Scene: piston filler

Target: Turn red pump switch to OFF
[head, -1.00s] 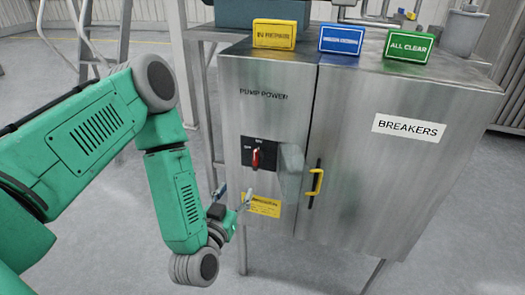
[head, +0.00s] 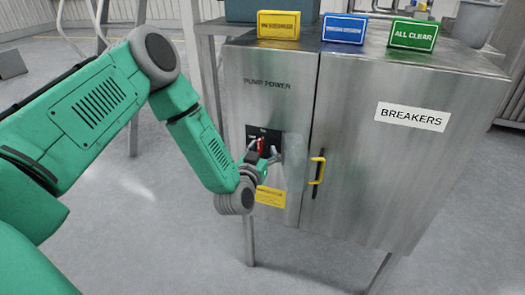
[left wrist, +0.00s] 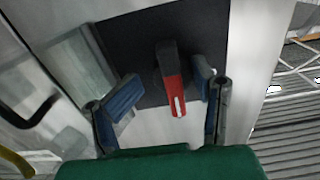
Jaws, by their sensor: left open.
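The red pump switch (head: 261,145) sits on a black plate under the words PUMP POWER on the steel cabinet's left panel. In the left wrist view the switch (left wrist: 173,82) is a red handle with a white mark, pointing toward the gripper. My left gripper (head: 264,153) is right in front of the plate. In the left wrist view my left gripper (left wrist: 165,93) is open, with one blue-padded finger on each side of the switch. The right finger is close to the handle and the left one is farther off. I cannot tell whether either touches it. My right gripper is not in view.
The cabinet's right door, labelled BREAKERS (head: 412,116), has a yellow handle (head: 317,170) close to the right of my left gripper. Yellow (head: 278,25), blue (head: 343,29) and green (head: 413,35) signs stand on top. A yellow label (head: 271,196) is below the switch.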

